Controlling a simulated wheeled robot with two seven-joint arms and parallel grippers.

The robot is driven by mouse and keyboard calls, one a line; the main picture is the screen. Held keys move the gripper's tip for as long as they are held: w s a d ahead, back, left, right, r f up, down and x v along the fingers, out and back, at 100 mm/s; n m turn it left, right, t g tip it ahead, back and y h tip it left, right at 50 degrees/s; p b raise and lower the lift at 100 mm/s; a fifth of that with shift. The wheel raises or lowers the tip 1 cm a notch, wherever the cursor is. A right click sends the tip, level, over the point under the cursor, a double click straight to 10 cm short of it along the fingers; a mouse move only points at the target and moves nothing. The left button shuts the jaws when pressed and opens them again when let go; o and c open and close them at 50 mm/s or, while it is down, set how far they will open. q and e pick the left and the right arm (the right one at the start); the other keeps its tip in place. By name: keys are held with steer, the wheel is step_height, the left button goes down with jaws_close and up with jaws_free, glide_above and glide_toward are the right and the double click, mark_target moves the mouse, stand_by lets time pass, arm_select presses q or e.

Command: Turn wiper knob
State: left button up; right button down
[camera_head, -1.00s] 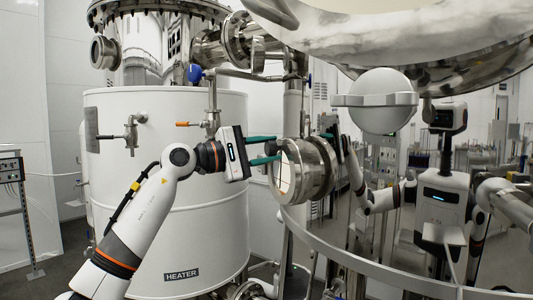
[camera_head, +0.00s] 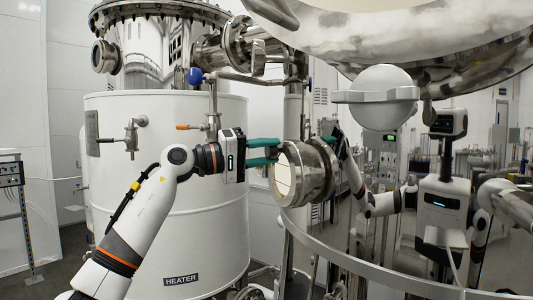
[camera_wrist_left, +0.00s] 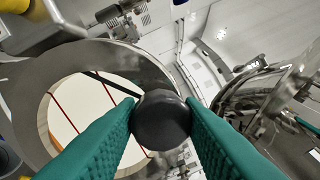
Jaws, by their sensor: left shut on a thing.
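The wiper knob (camera_wrist_left: 160,118) is a dark round knob at the rim of a round sight glass, in the middle of the left wrist view. The sight glass (camera_head: 283,173) is a pale disc in a polished steel flange (camera_head: 312,168). The left wrist view shows red lines on its pale face (camera_wrist_left: 75,120) and a thin dark wiper arm (camera_wrist_left: 112,84) across it. My left gripper (camera_head: 278,150) is shut on the knob, with a green finger on each side. It also shows in the left wrist view (camera_wrist_left: 161,122).
A white heater tank (camera_head: 165,235) stands behind my left arm. A steel pipe with a blue-handled valve (camera_head: 195,75) runs above the gripper. A large polished vessel (camera_head: 440,260) at right mirrors the robot and room. A white domed fitting (camera_head: 380,100) hangs above right.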

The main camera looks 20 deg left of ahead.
arm_select(q)
steer(key=shift+m, duration=0.5)
steer(key=o, duration=1)
steer(key=shift+s, duration=0.1)
steer(key=shift+c, duration=0.2)
steer(key=shift+f, duration=0.1)
steer(key=r+b+v, duration=0.1)
steer(key=b+v, duration=0.2)
steer(key=v, duration=0.9)
steer(key=shift+f+b, duration=0.4)
steer(key=shift+f, duration=0.05)
